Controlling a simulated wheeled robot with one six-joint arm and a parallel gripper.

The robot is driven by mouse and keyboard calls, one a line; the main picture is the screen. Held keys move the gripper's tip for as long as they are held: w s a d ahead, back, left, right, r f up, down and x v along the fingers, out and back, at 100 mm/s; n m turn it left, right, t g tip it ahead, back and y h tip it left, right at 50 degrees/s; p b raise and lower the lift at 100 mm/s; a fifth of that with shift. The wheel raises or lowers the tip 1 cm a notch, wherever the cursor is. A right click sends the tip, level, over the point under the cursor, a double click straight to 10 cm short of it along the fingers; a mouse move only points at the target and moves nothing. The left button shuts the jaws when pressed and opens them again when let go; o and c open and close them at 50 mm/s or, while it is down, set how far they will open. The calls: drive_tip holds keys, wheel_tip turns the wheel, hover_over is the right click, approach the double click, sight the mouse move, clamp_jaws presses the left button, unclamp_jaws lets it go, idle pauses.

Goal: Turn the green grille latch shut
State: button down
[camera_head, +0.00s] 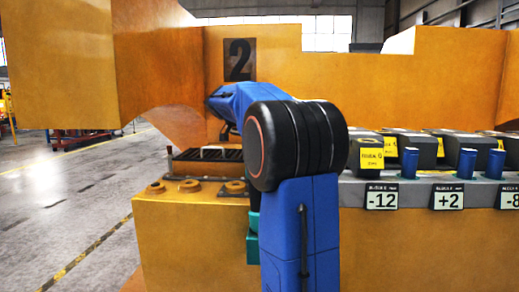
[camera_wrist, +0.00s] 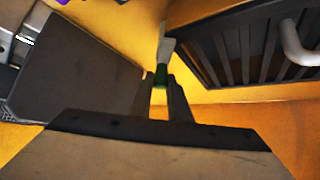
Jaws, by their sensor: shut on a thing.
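The green latch (camera_wrist: 160,73) shows in the middle of the wrist view as a small green piece with a pale grey part just above it. My gripper (camera_wrist: 161,82) is shut on the latch, with one dark finger on each side. The dark slatted grille (camera_wrist: 232,50) is to the right of the latch, against an orange wall. In the head view a dark slatted part (camera_head: 208,155) shows behind my blue arm. My gripper and the latch are hidden there by the arm.
A pale grey handle (camera_wrist: 292,42) sticks out from the grille. A large dark panel (camera_wrist: 75,75) is on the left in the wrist view. Several dark blocks (camera_head: 415,143) with number plates line the ledge at right in the head view. Open floor (camera_head: 70,185) is at left.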

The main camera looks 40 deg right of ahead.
drive_tip(key=m+g+y, duration=0.1)
drive_tip(key=m+g, duration=0.3)
drive_tip(key=m, duration=0.1)
drive_tip(key=shift+w+m, duration=0.1)
drive_tip(key=shift+m, duration=0.2)
drive_tip(key=shift+m+g+y, duration=1)
drive_tip(key=shift+m+g, duration=0.5)
drive_tip(key=shift+m, duration=0.7)
drive_tip(key=c, duration=1.7)
unclamp_jaws()
drive_tip(key=shift+o, duration=0.2)
